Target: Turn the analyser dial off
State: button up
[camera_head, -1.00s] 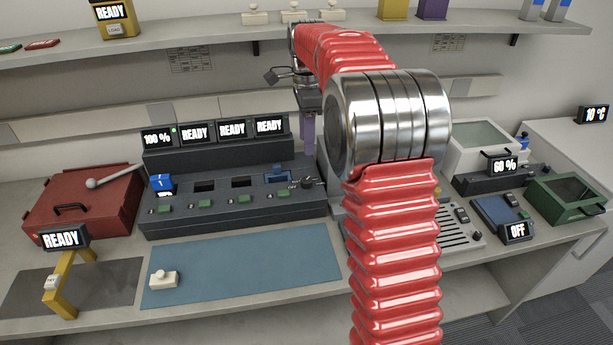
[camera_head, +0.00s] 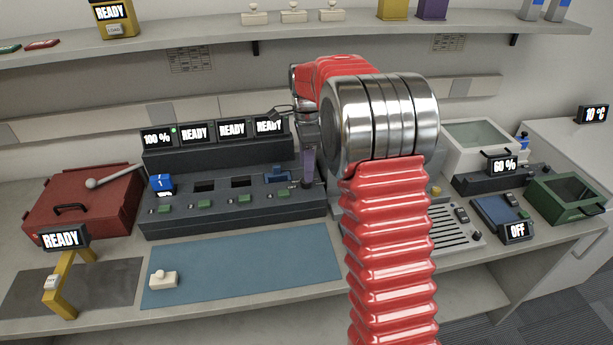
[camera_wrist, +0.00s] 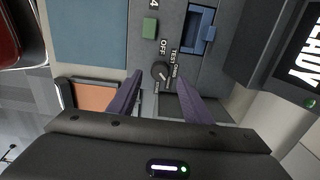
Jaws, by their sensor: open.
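The analyser dial (camera_wrist: 160,71) is a round black knob with a light pointer mark, at the right end of the dark analyser (camera_head: 238,207). In the wrist view OFF, TEST and another label stand around it. My gripper (camera_wrist: 158,80) is open, with its purple fingers on either side of the dial in that view. I cannot tell whether they touch it. In the head view my gripper (camera_head: 308,182) points down over the analyser's right end and hides the dial.
A blue slot (camera_head: 278,176) and a green button (camera_wrist: 150,28) lie close to the dial. The display row (camera_head: 232,129) rises behind. A blue mat (camera_head: 240,265) lies in front, and a grey grilled unit (camera_head: 455,232) is to the right.

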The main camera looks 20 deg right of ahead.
jog(key=shift+f, duration=2.25)
jog(key=c, duration=1.1)
